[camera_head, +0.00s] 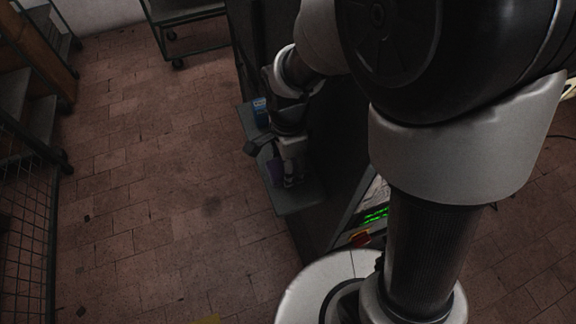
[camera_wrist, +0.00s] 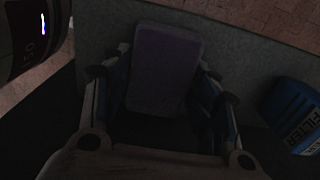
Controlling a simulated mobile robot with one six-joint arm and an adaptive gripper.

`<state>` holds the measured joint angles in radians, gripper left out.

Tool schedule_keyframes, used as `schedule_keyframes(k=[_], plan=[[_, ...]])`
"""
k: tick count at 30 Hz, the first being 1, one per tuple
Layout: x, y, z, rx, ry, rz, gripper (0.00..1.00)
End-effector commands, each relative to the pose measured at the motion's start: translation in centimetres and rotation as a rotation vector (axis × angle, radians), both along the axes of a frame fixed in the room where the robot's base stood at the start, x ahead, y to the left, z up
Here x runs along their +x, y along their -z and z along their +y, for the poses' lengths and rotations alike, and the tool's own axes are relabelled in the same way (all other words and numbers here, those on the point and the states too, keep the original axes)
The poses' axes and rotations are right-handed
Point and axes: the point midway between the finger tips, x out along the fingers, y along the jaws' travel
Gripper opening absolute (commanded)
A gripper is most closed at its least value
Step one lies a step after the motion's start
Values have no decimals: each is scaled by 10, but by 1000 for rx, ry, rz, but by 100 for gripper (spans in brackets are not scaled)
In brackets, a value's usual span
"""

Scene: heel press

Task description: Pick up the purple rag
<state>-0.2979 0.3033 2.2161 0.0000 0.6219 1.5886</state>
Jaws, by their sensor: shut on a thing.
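The purple rag (camera_wrist: 163,68) is a folded, block-like piece in the middle of the wrist view. It sits between the two fingers of my gripper (camera_wrist: 160,88), which are shut on it. In the head view the rag (camera_head: 276,170) shows as a small purple patch beside my gripper (camera_head: 290,180), low over the grey shelf (camera_head: 303,200). The picture is dark, so I cannot tell whether the rag touches the shelf.
A blue can marked FILTER (camera_wrist: 297,112) stands right of the gripper in the wrist view; it also shows in the head view (camera_head: 260,111). A dark machine body rises beside the shelf. The brick floor (camera_head: 150,190) to the left is mostly clear.

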Motion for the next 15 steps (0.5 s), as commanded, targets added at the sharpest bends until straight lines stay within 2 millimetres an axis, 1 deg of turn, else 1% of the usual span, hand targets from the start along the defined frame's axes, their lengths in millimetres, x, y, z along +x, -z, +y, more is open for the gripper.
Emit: schedule_keyframes(k=[1, 3, 4, 11, 15], plan=[[0, 0, 0, 0, 0, 0, 40], [0, 0, 0, 0, 0, 0, 35], [0, 0, 0, 0, 0, 0, 34], [0, -1, 0, 0, 0, 0, 34], [-1, -8, 3, 0, -1, -1, 34]])
